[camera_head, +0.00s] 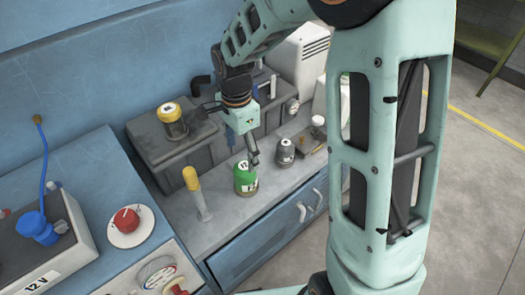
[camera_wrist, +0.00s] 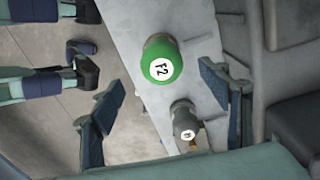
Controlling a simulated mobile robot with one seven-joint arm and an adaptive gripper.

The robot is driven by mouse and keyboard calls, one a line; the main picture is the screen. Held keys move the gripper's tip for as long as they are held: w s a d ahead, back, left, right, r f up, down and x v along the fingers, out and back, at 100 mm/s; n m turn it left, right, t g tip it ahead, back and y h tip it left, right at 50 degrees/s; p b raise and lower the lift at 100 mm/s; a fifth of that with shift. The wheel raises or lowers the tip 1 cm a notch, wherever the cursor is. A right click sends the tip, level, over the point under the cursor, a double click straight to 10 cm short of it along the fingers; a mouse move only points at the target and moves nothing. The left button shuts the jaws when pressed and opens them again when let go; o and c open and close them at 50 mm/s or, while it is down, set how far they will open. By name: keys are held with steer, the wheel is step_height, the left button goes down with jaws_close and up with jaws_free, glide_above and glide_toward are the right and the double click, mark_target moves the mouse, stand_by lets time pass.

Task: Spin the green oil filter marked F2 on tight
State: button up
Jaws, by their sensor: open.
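The green oil filter (camera_head: 245,178) stands upright on the grey bench top, its white label facing up and outward. In the wrist view the green filter (camera_wrist: 155,48) shows its label F2, lying between my open fingers in the picture. My gripper (camera_head: 243,156) is open and empty, pointing down above and just behind the green filter, apart from it. In the wrist view my gripper (camera_wrist: 162,78) has its two blue fingers spread wide. No threaded mount for the filter can be made out clearly.
A grey filter (camera_head: 285,151) stands right of the green one and shows in the wrist view (camera_wrist: 185,122). A dark block (camera_head: 185,154) bearing a yellow-topped canister (camera_head: 171,116) stands behind left. A yellow-handled tool (camera_head: 191,179) is left of the green filter. The bench front is clear.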

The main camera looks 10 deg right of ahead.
mark_target(243, 175)
step_height(243, 175, down, 11)
steer(key=shift+r+b, duration=0.1)
steer(key=shift+b, duration=0.5)
steer(key=shift+c, duration=0.2)
steer(key=c, duration=1.5)
steer(key=shift+w+f+m+b, duration=0.1)
steer(key=shift+f+m+b, duration=0.15)
steer(key=shift+m+b, duration=0.7)
steer(key=shift+a+m+b, duration=0.1)
steer(key=shift+m+b, duration=0.35)
steer(key=shift+o, duration=0.2)
steer(key=shift+r+m, duration=0.2)
steer(key=shift+m, duration=0.9)
